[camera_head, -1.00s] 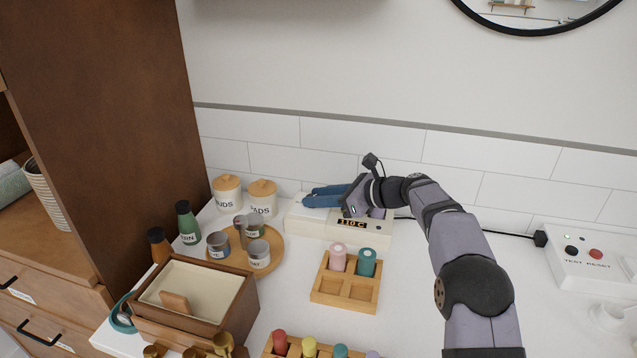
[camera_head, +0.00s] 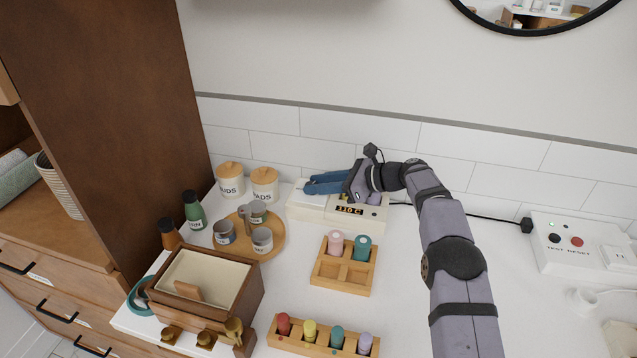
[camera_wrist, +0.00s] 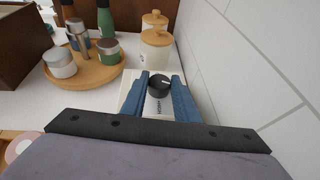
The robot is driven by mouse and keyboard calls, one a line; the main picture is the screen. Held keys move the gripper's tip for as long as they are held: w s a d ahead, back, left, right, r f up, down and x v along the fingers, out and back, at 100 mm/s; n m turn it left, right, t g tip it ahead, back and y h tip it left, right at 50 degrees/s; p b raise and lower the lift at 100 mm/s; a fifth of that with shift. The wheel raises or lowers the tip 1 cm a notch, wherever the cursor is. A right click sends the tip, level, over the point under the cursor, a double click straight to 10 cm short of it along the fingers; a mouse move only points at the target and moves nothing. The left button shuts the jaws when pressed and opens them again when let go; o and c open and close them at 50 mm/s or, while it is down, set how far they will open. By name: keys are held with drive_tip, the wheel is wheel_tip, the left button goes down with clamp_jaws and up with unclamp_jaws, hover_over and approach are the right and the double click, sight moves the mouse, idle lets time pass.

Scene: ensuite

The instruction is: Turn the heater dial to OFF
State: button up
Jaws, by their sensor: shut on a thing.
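The heater (camera_head: 318,213) is a long cream box on the counter against the tiled wall, with a lit display (camera_head: 349,209) reading 110 C. Its black round dial (camera_wrist: 159,86) sits between my two blue fingers in the wrist view, with a light pointer mark and partly readable dark lettering below it. My gripper (camera_wrist: 158,83) is shut on the dial. In the head view my gripper (camera_head: 308,185) reaches from the right over the left end of the heater, and its fingers hide the dial there.
A round wooden tray (camera_head: 275,246) with several metal cups and two lidded jars (camera_head: 264,187) stand left of the heater. A wooden rack (camera_head: 345,284) with two rolls stands in front. A TEST/RESET box (camera_head: 575,262) sits at right.

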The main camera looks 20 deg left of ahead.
drive_tip(key=shift+r, duration=0.2)
drive_tip(key=o, duration=1.1)
drive_tip(key=shift+c, duration=0.2)
drive_tip(key=shift+f, duration=0.1)
drive_tip(key=shift+b+v, duration=0.75)
drive_tip(key=shift+v, duration=2.9)
